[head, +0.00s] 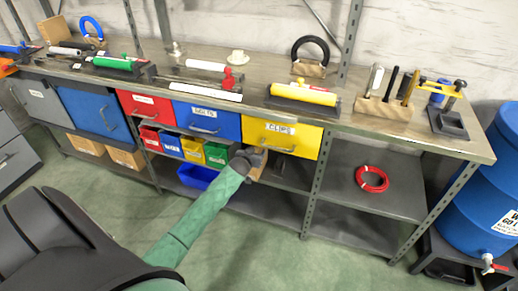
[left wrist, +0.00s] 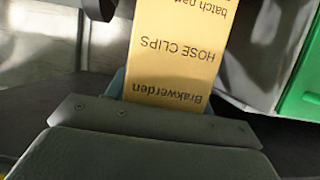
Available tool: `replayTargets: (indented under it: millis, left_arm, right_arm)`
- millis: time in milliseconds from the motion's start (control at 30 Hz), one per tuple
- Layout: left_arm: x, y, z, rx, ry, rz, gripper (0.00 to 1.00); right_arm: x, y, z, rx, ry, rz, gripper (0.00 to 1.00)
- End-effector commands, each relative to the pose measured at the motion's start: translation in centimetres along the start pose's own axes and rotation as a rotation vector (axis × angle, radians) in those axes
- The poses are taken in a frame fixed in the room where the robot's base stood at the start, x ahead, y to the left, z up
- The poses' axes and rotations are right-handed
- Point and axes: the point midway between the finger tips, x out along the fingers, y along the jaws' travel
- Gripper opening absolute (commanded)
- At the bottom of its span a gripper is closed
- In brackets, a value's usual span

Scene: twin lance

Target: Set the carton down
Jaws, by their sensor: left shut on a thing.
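The tan carton (left wrist: 170,55) fills the upper middle of the left wrist view, its printing "HOSE CLIPS" and "Brakwerden" upside down. In the head view a small brown part of the carton (head: 259,170) shows just right of my left gripper (head: 250,158). My left gripper is shut on the carton. It is at the middle shelf, under the yellow drawer and right of the green bin (head: 215,155). Most of the carton is hidden by the gripper in the head view. I cannot tell whether its underside touches the shelf. My right gripper is out of view.
The middle shelf (head: 290,178) has bare room to the right of the carton. A red coil (head: 372,179) lies in the bay beyond the upright post (head: 318,175). The yellow drawer (head: 280,137) hangs above. A blue bin (head: 197,176) stands on the lower shelf.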

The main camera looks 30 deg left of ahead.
Motion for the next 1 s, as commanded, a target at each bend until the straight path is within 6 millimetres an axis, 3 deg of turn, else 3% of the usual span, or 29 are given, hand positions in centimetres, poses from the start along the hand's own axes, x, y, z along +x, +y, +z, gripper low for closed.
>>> replayTargets:
  millis: [233, 500, 600, 1000]
  left_arm:
    - [1.4, 0.0, -0.8, -0.001, 0.002, 0.000, 0.00]
    - [4.8, 0.0, -2.2, -0.001, 0.002, 0.000, 0.00]
    - [5.0, 0.0, -0.8, -0.001, 0.000, 0.000, 0.00]
    - [5.1, 0.0, -0.4, -0.001, 0.001, 0.000, 0.00]
  right_arm:
    - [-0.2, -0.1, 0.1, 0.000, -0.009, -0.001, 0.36]
    - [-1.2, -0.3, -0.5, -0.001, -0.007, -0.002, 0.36]
    - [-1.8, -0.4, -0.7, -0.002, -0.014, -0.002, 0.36]
    - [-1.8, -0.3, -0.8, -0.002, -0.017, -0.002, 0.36]
